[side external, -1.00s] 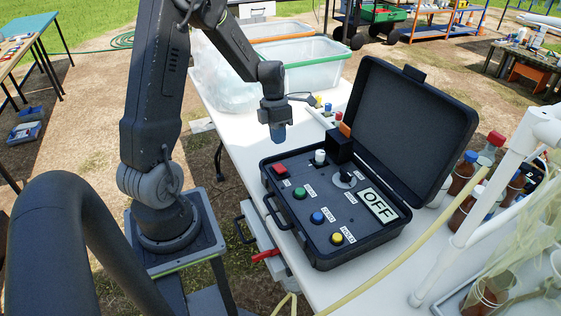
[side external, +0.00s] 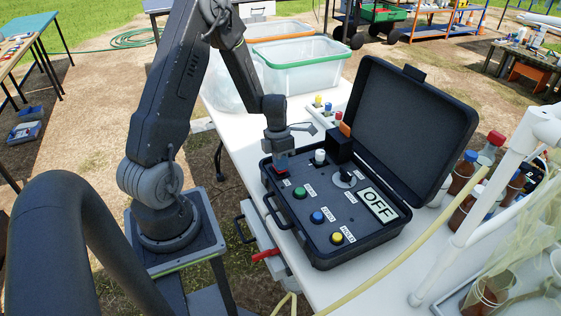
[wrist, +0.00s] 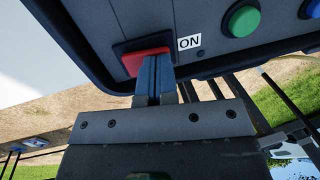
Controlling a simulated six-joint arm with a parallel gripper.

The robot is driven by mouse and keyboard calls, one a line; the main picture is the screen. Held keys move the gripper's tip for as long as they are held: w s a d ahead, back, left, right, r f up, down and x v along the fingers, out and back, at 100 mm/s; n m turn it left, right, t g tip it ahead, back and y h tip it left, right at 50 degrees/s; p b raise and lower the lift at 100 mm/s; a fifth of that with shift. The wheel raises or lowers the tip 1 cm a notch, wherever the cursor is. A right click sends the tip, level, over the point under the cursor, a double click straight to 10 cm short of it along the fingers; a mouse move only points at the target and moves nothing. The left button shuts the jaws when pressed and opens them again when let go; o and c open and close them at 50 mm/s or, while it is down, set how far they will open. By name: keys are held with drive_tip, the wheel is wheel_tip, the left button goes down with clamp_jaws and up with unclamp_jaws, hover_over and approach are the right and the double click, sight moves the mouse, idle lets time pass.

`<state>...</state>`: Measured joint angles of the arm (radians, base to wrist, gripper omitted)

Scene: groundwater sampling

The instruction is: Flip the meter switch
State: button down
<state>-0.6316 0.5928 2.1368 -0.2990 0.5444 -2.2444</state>
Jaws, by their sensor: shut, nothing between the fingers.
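The meter is an open black case (side external: 322,252) on the white table, with a display (side external: 378,206) reading OFF. In the wrist view the red switch (wrist: 140,57) sits in a dark frame beside an ON label (wrist: 190,43). My gripper (wrist: 154,62) is shut and empty, its fingertips over the switch's lower edge. I cannot tell for sure whether they touch it.
Green (side external: 300,193), blue (side external: 317,217) and yellow (side external: 336,238) buttons, a white knob (side external: 320,156) and a dial (side external: 345,178) share the panel. The raised lid (side external: 415,135) stands behind. A clear bin (side external: 305,70) and brown bottles (side external: 463,170) flank the case.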

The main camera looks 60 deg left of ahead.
drive_tip(key=shift+s+d+f, duration=0.1)
drive_tip(key=shift+f, duration=0.2)
drive_tip(key=shift+a+r, duration=0.15)
drive_tip(key=shift+a, duration=0.7)
drive_tip(key=shift+r, duration=0.15)
wheel_tip(320, 180, up, 14)
drive_tip(key=a, duration=0.2)
drive_tip(key=shift+a+f, duration=0.2)
drive_tip(key=shift+a, duration=0.1)
